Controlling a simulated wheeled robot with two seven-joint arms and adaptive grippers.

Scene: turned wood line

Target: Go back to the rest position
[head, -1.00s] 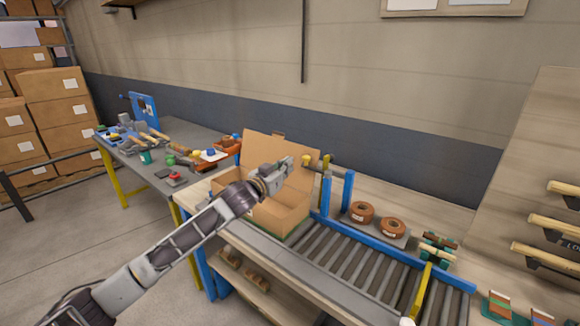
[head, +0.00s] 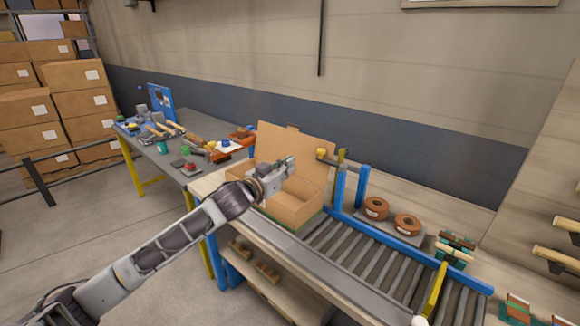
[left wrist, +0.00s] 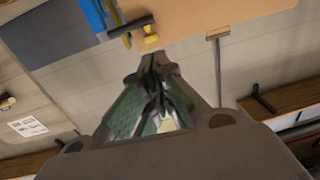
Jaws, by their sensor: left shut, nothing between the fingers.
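My left gripper (head: 287,170) is shut and empty. In the head view it appears in front of the open cardboard box (head: 292,208); how far above the box it is, I cannot tell. In the left wrist view the gripper's fingers (left wrist: 152,95) show greenish pads close together. My left arm reaches in from the lower left of the head view. My right gripper is not in view.
The box stands at the left end of a roller conveyor (head: 365,262) with blue rails. A grey workbench (head: 180,155) with several tools is at the left. Tape rolls (head: 376,208) lie behind the conveyor. Stacked cartons (head: 25,120) fill the far left.

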